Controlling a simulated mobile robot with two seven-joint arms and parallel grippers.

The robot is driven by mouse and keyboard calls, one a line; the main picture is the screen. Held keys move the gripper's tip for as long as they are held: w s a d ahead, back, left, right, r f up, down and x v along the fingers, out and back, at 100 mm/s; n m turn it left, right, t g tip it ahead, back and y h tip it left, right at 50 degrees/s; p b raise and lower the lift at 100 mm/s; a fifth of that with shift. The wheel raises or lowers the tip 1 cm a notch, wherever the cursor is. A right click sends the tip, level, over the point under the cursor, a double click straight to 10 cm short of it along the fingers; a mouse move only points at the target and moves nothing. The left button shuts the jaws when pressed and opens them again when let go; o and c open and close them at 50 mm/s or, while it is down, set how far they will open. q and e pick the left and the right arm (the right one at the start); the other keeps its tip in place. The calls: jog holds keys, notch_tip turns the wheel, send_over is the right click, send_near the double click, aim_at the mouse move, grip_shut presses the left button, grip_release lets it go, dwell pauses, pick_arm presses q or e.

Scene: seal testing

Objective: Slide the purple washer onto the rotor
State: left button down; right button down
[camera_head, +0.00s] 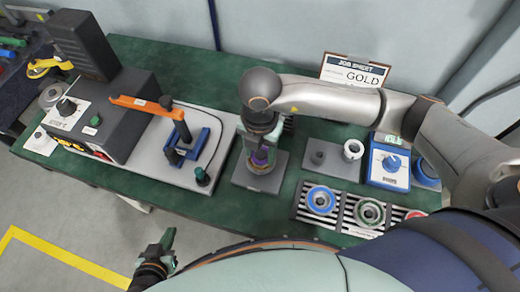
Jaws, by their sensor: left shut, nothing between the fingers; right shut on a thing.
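The purple washer (260,158) shows as a small purple patch under my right gripper (261,150). My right gripper is shut on it, pointing down above a grey block (258,179) at the middle of the table. The rotor seems to be at this block, but the hand hides most of it. I cannot tell whether the washer is around the rotor or above it. My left gripper (168,240) is shut and empty, low at the left, off the table's front edge.
A dark tester box with an orange handle (148,106) stands on the left. A striped tray (335,212) with blue and green rings lies front right. Behind it are a grey block with pegs (323,171) and a blue device (388,165). A job sheet (354,72) reads GOLD.

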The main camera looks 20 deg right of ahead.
jog(key=shift+f+b, duration=0.4)
jog(key=shift+f, duration=0.1)
jog(key=shift+c, duration=0.8)
grip_release()
jog(key=shift+r, duration=0.1)
jog(key=shift+r+p, duration=1.9)
jog(key=shift+r, duration=0.55)
jog(key=shift+s, duration=0.1)
